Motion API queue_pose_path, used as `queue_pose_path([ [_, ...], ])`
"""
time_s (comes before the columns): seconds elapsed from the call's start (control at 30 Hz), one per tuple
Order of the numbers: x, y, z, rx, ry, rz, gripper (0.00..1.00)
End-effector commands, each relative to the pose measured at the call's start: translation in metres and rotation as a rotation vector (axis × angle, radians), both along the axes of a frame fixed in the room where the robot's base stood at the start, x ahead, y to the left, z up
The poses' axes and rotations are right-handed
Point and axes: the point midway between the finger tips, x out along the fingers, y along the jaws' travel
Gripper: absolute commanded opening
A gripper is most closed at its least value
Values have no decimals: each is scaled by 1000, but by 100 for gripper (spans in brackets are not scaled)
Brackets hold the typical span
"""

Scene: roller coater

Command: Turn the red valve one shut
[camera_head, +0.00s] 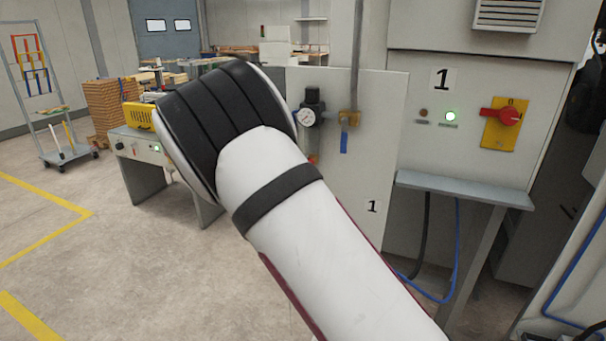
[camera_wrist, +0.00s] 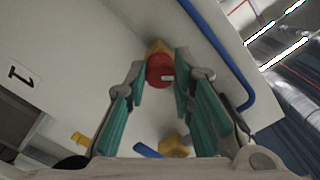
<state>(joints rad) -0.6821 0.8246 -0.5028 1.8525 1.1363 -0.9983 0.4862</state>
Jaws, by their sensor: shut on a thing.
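The red valve (camera_wrist: 158,72) shows in the wrist view as a round red knob with a small white mark, in front of a yellow-orange fitting (camera_wrist: 160,47) on a pale panel. My gripper (camera_wrist: 160,82) has its teal fingers on either side of the red knob and is shut on it. How far the valve is turned cannot be told. In the head view my arm covers the gripper and most or all of the valve; a small orange-red bit (camera_head: 312,159) shows at the arm's edge.
A pressure gauge (camera_head: 307,117) and a brass valve (camera_head: 348,118) with a blue handle (camera_head: 344,143) are on the panel near my arm. A red rotary switch (camera_head: 507,115) and a lit green lamp (camera_head: 450,116) are at right. A blue pipe (camera_wrist: 215,45) runs close by.

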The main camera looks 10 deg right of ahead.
Motion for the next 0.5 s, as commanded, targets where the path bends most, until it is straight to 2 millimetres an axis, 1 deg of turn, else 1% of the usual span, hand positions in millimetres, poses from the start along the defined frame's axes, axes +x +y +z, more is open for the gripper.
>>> queue_pose_path([
  [0.5,2,0,-2,390,-284,-1,0],
])
